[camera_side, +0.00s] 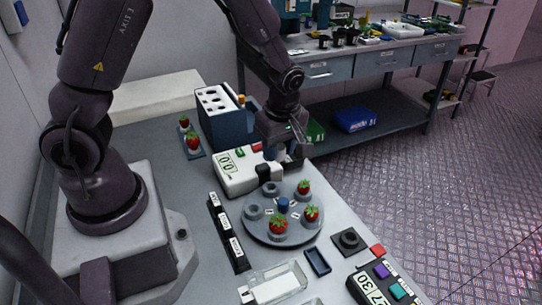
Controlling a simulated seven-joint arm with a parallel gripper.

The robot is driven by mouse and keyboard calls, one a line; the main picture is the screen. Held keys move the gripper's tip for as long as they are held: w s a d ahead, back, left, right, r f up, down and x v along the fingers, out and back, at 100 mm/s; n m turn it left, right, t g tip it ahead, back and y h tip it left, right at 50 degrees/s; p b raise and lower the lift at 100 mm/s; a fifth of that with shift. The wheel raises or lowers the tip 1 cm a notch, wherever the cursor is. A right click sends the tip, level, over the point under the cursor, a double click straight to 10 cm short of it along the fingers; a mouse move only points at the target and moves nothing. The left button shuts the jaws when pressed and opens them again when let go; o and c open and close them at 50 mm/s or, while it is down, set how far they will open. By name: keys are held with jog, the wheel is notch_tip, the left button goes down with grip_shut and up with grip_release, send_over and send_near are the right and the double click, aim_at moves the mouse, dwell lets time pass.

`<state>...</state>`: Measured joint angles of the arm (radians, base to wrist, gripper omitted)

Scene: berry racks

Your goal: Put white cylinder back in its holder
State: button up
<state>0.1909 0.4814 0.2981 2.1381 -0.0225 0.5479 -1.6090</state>
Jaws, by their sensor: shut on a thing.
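My gripper (284,155) points down at the right end of a white device with a digital readout (238,174). It is shut on a small pale piece (278,154), which looks like the white cylinder; the fingers and wrist hide most of it. The piece is close above or beside the device, and I cannot tell whether it touches. A blue box with a white top and dark holes (220,134) stands left of the gripper; I cannot tell whether it is the cylinder's holder.
A round grey plate (268,238) in front of my gripper carries several strawberries, ring cups and a blue knob. A narrow black labelled rack (229,232) is to its left. A clear tray (275,284), dark tray (317,262) and button panel (384,285) lie nearer the front.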

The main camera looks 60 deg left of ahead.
jog(key=w+d+f+m, duration=0.1)
jog(key=w+d+m, duration=0.1)
jog(key=d, duration=0.4)
jog(key=w+d+f+m, duration=0.2)
jog(key=w+d+m, duration=0.1)
jog(key=d, duration=0.3)
jog(key=w+d+f+m, duration=0.2)
jog(key=w+d, duration=0.1)
jog(key=d, duration=0.3)
jog(key=shift+w+f+m+t, duration=0.1)
jog(key=shift+m+t, duration=0.3)
jog(key=shift+f, duration=2.55)
jog(key=shift+f, duration=0.25)
jog(key=o, duration=1.1)
jog(key=shift+c, duration=0.2)
